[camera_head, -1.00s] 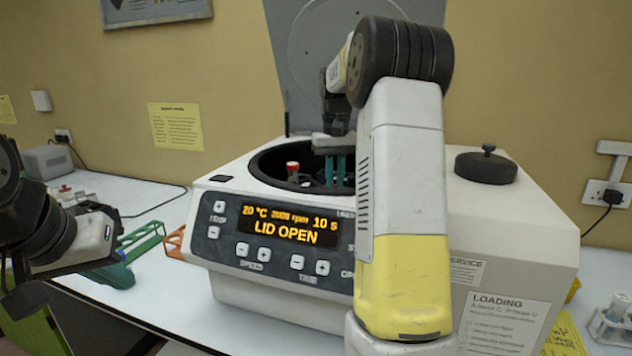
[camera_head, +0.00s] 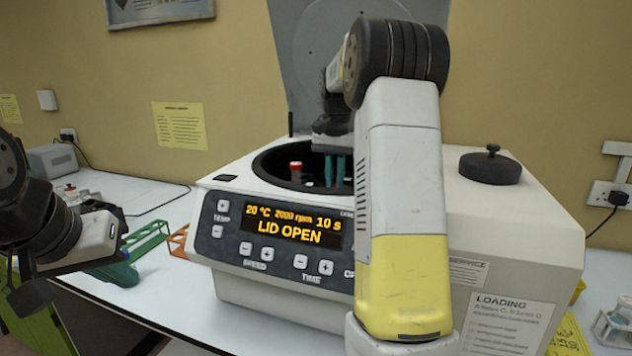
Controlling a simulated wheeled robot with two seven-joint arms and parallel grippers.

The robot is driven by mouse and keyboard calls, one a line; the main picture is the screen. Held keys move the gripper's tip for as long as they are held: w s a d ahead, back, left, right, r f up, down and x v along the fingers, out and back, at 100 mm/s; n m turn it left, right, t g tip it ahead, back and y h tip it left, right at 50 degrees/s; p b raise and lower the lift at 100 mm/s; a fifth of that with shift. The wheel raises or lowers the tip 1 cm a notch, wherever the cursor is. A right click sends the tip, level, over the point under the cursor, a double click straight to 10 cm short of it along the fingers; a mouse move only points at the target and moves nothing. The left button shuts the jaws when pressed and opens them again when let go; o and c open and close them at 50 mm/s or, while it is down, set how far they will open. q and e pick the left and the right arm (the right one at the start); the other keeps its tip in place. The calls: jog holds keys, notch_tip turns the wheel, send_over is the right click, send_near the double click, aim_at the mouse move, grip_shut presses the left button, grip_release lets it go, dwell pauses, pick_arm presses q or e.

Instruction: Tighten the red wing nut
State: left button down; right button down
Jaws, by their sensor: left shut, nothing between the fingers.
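The open centrifuge (camera_head: 250,290) stands at the middle, with its dark round bowl (camera_head: 268,168) showing. A small red-topped piece (camera_head: 296,166) stands upright in the bowl, left of my right gripper. I cannot tell whether it is a tube cap or the red wing nut, and no wing shape is clear. My right gripper (camera_head: 335,172) points down into the bowl, its teal fingers side by side; their tips and anything between them are hidden.
The raised grey lid (camera_head: 305,60) stands behind the bowl. A black knobbed cover (camera_head: 490,166) sits on the centrifuge's right side. A green rack (camera_head: 150,238) and an orange rack (camera_head: 178,241) are at its left. A tube holder (camera_head: 612,328) stands at the far right.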

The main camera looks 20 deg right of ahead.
aim_at(335, 185)
dwell(0.3)
jog(key=c, duration=1.4)
grip_release()
jog(key=shift+c, duration=0.2)
notch_tip(335, 185, up, 8)
jog(key=shift+f, duration=0.1)
